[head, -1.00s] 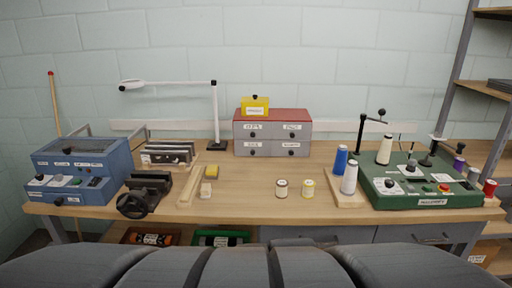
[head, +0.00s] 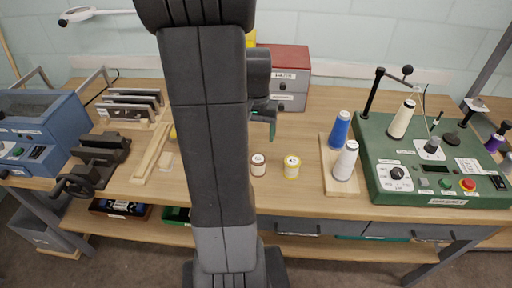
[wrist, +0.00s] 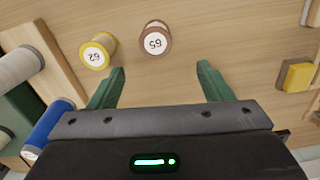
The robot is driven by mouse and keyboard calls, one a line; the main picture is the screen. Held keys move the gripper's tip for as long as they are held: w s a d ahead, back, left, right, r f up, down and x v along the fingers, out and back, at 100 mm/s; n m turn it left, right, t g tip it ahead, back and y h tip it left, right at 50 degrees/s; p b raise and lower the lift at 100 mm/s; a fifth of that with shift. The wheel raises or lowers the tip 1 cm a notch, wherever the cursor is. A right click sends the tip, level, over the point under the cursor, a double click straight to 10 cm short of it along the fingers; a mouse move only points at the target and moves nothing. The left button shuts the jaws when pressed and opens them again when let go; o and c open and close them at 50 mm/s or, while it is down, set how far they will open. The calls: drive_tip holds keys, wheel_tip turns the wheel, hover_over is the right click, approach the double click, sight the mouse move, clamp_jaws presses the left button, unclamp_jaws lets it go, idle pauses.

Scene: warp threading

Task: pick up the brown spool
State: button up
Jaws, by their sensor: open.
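The brown spool (head: 258,165) stands upright on the workbench, with a white top label. In the wrist view the brown spool (wrist: 156,38) reads 65 and lies beyond and between the two fingertips. My gripper (wrist: 160,78) is open, with green fingers apart and nothing between them. In the head view my gripper (head: 266,122) hangs above the bench, behind the spool and apart from it. A yellow spool (head: 291,167) stands just right of the brown one; it also shows in the wrist view (wrist: 97,52), labelled 62.
A vise (head: 100,160) and wooden strip (head: 151,153) are left.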

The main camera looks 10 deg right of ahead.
sight(258, 158)
wheel_tip(258, 158, down, 8)
drive_tip(key=shift+s+f, duration=0.1)
drive_tip(key=shift+d+f+p, duration=0.2)
drive_tip(key=shift+f+p, duration=0.3)
drive_tip(key=shift+f, duration=0.2)
drive_tip(key=shift+d+f+p, duration=0.2)
drive_tip(key=shift+f+p, duration=0.15)
drive_tip(key=shift+f, duration=1.65)
drive_tip(key=c, duration=1.1)
